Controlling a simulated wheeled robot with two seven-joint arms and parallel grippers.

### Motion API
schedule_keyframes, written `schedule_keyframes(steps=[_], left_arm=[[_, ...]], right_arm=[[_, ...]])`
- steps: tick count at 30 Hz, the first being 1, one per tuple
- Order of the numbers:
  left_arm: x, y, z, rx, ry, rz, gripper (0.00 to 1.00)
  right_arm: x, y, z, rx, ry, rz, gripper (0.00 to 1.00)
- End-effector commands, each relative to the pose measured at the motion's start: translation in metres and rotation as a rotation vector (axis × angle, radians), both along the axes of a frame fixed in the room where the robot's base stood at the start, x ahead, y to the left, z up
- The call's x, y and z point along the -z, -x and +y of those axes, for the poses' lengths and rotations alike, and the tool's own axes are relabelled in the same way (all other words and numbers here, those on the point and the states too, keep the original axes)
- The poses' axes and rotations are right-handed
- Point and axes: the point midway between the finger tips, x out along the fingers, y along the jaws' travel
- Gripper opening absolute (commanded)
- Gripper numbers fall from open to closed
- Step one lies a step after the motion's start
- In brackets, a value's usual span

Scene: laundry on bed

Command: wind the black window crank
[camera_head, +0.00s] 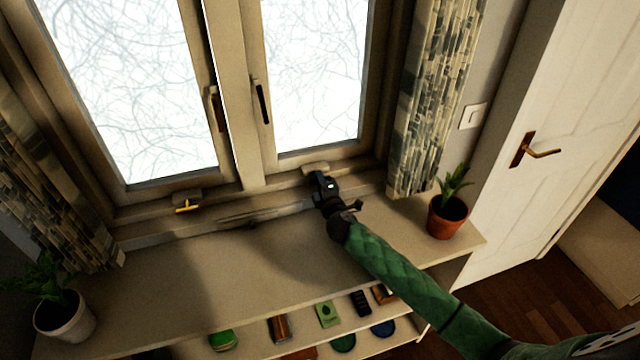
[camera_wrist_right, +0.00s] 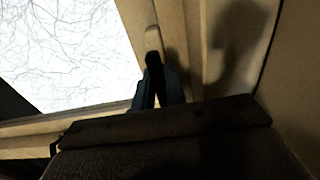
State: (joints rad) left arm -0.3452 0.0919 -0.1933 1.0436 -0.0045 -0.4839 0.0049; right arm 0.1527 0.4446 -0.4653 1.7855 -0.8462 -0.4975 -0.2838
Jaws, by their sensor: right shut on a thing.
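My right gripper (camera_head: 322,184) is at the foot of the right-hand window, just in front of a pale crank housing (camera_head: 315,168) on the lower frame. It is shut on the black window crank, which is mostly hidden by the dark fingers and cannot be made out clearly. In the right wrist view, the fingertips (camera_wrist_right: 160,78) are close together by the window frame, just below a pale rounded piece (camera_wrist_right: 152,40). My left gripper is not in view.
A yellow crank (camera_head: 186,207) sits under the left window. A terracotta plant pot (camera_head: 447,217) stands right of my right arm, and a pale pot (camera_head: 66,318) at far left. The shelf top (camera_head: 270,275) is mostly clear. A curtain (camera_head: 432,95) hangs at the right.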

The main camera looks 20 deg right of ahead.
Motion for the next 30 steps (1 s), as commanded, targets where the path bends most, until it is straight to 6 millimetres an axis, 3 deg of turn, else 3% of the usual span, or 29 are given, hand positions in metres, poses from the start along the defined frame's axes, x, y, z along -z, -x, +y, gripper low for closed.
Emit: schedule_keyframes(steps=[13, 14, 17, 30], left_arm=[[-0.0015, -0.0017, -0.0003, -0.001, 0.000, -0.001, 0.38], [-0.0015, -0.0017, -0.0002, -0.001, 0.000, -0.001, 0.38], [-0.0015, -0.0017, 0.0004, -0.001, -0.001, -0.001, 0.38], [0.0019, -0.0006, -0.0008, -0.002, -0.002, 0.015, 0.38]], right_arm=[[0.0011, 0.0002, -0.0008, 0.001, -0.011, 0.002, 0.00], [0.0011, 0.0002, -0.0008, 0.001, -0.011, 0.002, 0.17], [0.0010, 0.0002, -0.0006, 0.001, -0.010, 0.002, 0.35], [0.0028, 0.0099, -0.0005, 0.000, -0.010, 0.001, 0.35]])
